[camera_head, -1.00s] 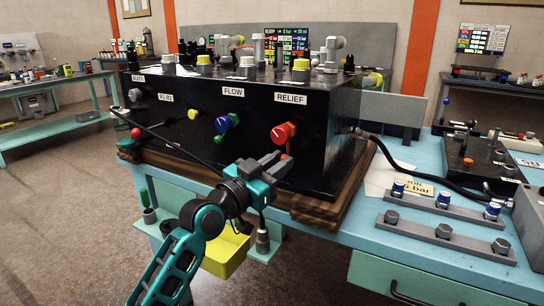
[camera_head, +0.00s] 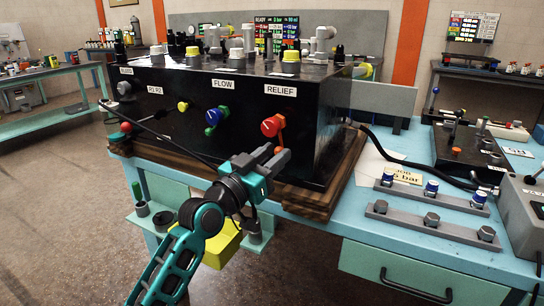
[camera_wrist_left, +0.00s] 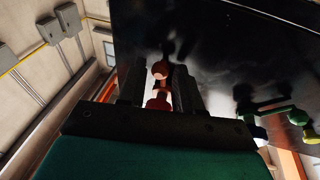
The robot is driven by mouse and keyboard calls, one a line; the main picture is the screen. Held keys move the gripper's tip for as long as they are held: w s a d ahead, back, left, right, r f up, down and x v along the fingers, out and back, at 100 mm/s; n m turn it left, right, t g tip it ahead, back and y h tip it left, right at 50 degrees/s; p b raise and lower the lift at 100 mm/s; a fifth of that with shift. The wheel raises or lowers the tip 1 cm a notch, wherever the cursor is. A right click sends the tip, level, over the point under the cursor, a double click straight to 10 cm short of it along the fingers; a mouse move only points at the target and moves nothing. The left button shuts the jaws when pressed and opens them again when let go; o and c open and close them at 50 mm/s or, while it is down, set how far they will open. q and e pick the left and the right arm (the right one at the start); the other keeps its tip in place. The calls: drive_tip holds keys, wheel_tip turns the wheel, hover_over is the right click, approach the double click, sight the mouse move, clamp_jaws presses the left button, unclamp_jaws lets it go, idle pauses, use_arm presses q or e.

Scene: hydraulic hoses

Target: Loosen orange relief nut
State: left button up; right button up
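The black panel box (camera_head: 200,120) carries a RELIEF label (camera_head: 280,90). Below the label is a red relief knob (camera_head: 270,127) with an orange lever-like part beside it. A small orange piece, perhaps the relief nut (camera_head: 278,150), shows under the knob, partly hidden by my gripper. My left gripper (camera_head: 278,157) is just in front of and below the knob, pointing at the panel. In the left wrist view its two fingers (camera_wrist_left: 158,88) stand apart. A red round part (camera_wrist_left: 160,69) and an orange-red part (camera_wrist_left: 158,102) show in the gap; contact cannot be told. My right gripper is not seen.
The green-and-blue FLOW knob (camera_head: 216,116) and a yellow knob (camera_head: 183,106) sit left of the relief knob. A wooden base (camera_head: 310,205) edges the box. A black hose (camera_head: 400,165) and grey bolt racks (camera_head: 425,222) lie on the blue bench to the right.

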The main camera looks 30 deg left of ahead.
use_arm(q)
drive_tip(key=shift+o, duration=0.8)
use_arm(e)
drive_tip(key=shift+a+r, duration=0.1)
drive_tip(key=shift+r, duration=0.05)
use_arm(q)
drive_tip(key=b+v, duration=0.1)
drive_tip(key=v, duration=1.2)
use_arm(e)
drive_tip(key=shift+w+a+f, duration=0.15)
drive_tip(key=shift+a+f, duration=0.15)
